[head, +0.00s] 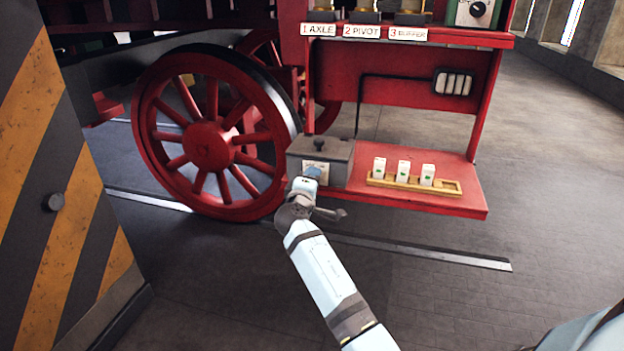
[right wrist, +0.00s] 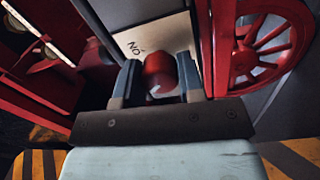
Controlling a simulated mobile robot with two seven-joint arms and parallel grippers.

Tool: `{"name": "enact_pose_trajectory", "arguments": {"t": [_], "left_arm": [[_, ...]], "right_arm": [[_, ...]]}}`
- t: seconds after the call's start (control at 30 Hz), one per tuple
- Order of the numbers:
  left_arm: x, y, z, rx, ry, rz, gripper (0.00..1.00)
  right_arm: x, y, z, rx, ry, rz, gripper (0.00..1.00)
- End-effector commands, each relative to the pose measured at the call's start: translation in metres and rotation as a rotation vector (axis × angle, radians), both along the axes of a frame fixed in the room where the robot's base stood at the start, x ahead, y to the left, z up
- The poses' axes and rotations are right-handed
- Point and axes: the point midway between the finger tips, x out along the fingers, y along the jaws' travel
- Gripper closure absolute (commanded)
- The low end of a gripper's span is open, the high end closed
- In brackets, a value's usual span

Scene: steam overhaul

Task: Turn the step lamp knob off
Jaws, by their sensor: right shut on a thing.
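The step lamp knob (right wrist: 159,76) is red and rounded in the right wrist view. It sits in front of a pale plate (right wrist: 158,36) with "ON" lettering that appears upside down there. In the head view, my right gripper (head: 311,174) is at the front of a grey box (head: 338,153) on the low red step and covers the knob. In the right wrist view, the two fingers of my right gripper (right wrist: 160,82) are on either side of the knob, shut on it. The pointing direction of the knob cannot be told. My left gripper is not in view.
A red spoked wheel (head: 209,143) stands left of the box. A wooden rack (head: 450,188) with white green-marked pieces lies on the red step (head: 455,207). A striped panel (head: 45,150) stands at left. The floor at right is clear.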

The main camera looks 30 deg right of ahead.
Motion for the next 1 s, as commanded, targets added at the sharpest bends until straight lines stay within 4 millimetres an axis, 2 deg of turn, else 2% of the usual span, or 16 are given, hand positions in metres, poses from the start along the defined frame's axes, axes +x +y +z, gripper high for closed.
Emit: {"name": "enact_pose_trajectory", "arguments": {"t": [0.3, 0.33, 0.4, 0.43, 1.0], "left_arm": [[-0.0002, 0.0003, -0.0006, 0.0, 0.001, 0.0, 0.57], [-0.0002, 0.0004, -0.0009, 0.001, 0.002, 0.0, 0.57], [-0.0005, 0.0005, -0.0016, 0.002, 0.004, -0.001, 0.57], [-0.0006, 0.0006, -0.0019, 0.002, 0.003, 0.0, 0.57], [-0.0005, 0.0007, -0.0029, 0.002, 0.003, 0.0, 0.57]], "right_arm": [[0.0001, -0.0012, 0.0021, -0.004, -0.002, -0.002, 0.88], [0.0001, -0.0012, 0.0021, -0.004, -0.002, -0.002, 0.6], [0.0001, -0.0012, 0.002, -0.004, -0.002, -0.002, 0.44], [0.0001, -0.001, 0.0019, -0.004, -0.002, -0.002, 0.39], [0.0005, -0.0027, 0.0, -0.001, -0.001, 0.0, 0.39]]}}
